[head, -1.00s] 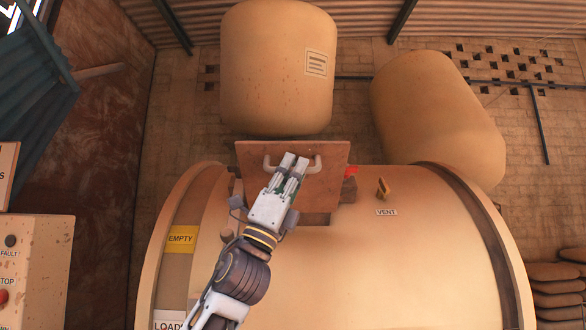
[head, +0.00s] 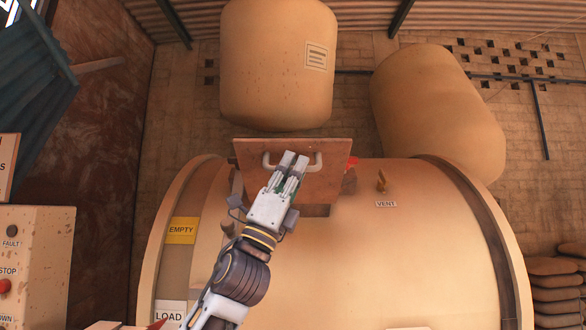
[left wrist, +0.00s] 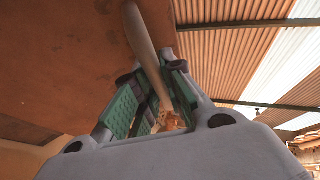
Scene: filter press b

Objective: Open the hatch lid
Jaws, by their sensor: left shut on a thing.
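The hatch lid (head: 325,180) is a brown square plate standing raised at the top of the big cream drum (head: 350,260). A pale bar handle (head: 318,163) is fixed across its face. My left gripper (head: 291,160) is shut on the handle near its middle. In the left wrist view the handle (left wrist: 145,45) runs between the green-padded fingers of the gripper (left wrist: 160,95), with the brown lid (left wrist: 60,50) behind it. Part of a dark opening (head: 317,210) shows below the lid; my gripper and arm hide some of it. My right gripper is not in view.
A vent valve (head: 381,182) sticks up from the drum right of the lid. A red part (head: 352,162) sits by the lid's right edge. A cream tank (head: 277,70) hangs close above the lid. A control box (head: 35,260) stands at left.

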